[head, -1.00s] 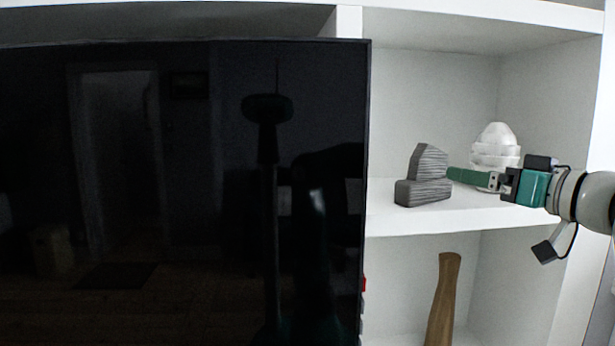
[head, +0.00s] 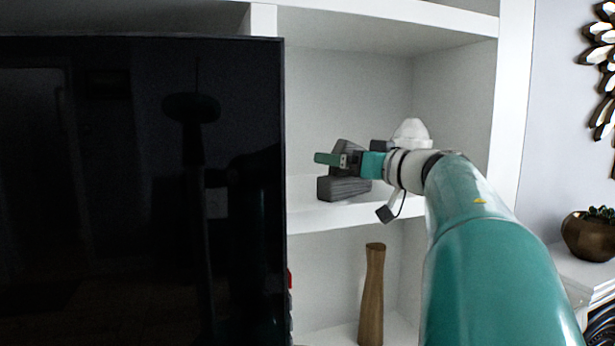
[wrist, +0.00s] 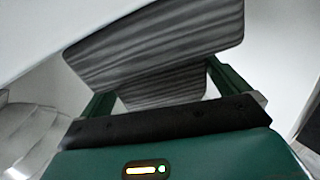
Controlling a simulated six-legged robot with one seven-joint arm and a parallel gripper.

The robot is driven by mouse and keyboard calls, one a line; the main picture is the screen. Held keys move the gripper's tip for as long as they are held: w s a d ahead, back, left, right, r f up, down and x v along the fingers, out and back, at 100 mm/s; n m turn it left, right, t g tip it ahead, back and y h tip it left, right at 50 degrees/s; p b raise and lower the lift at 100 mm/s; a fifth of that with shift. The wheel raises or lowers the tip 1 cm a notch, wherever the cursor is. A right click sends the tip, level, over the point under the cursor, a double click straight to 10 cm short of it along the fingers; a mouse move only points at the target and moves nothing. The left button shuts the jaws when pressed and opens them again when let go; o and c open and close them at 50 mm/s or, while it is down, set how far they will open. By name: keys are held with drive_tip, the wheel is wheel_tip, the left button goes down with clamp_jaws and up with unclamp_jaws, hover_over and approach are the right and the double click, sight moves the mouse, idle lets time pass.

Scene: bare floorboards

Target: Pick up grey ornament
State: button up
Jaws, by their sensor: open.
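The grey ornament (head: 343,188) is a dark striped two-part piece standing on the white shelf (head: 305,215). My gripper (head: 330,159) is at the ornament in the head view, in front of its upper part and hiding some of it. In the wrist view the striped ornament (wrist: 165,50) fills the upper middle. The two green fingers of my gripper (wrist: 160,85) stand apart, one toward each side of the ornament's narrower part. I cannot tell whether either finger touches it.
A white ornament (head: 411,133) stands behind my wrist on the same shelf. A large black screen (head: 140,190) borders the shelf on the left. A brown wooden vase (head: 371,295) stands in the compartment below. A bowl with a plant (head: 590,235) is at the far right.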

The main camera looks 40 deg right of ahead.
drive_tip(key=shift+w+a, duration=0.1)
drive_tip(key=shift+w, duration=0.35)
drive_tip(key=shift+s, duration=0.1)
drive_tip(key=c, duration=1)
drive_tip(key=shift+r, duration=0.1)
